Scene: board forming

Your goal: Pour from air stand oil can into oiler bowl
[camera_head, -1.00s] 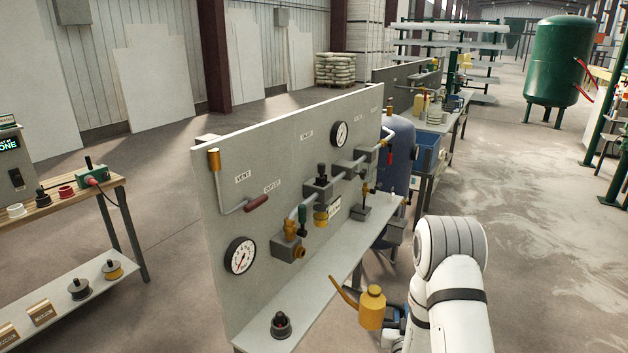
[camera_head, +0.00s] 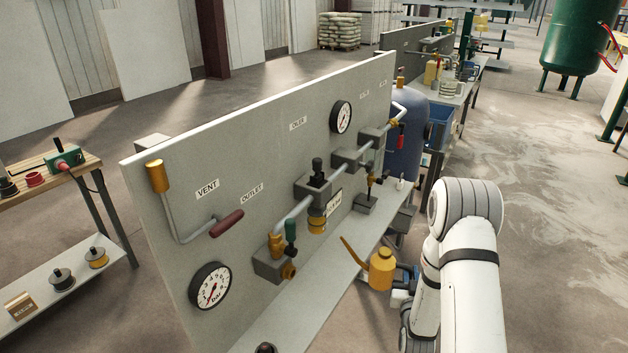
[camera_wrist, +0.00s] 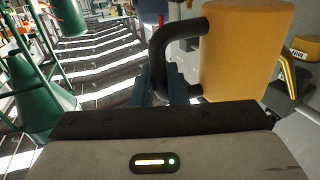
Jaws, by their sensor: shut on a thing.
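The air stand oil can (camera_head: 382,270) is yellow with a thin spout that slants up to the left. It looks roughly upright, over or beside the bench's front edge. My gripper (camera_head: 402,285) is shut on its handle, partly hidden by the can. In the wrist view the can body (camera_wrist: 245,50) stands at the right, and its black handle (camera_wrist: 163,60) is between the fingers (camera_wrist: 172,88). The likely oiler bowl (camera_head: 317,222) is a small yellow cup under a grey block with a black knob. The spout tip is right of the bowl and lower in the picture, apart from it.
The grey panel (camera_head: 225,165) carries a pipe, gauges (camera_head: 210,287) and a red-handled lever (camera_head: 227,223). A narrow bench shelf (camera_head: 318,300) runs along its foot, with a dark knob at the near end. A blue tank (camera_head: 405,150) stands behind. Open floor lies to the right.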

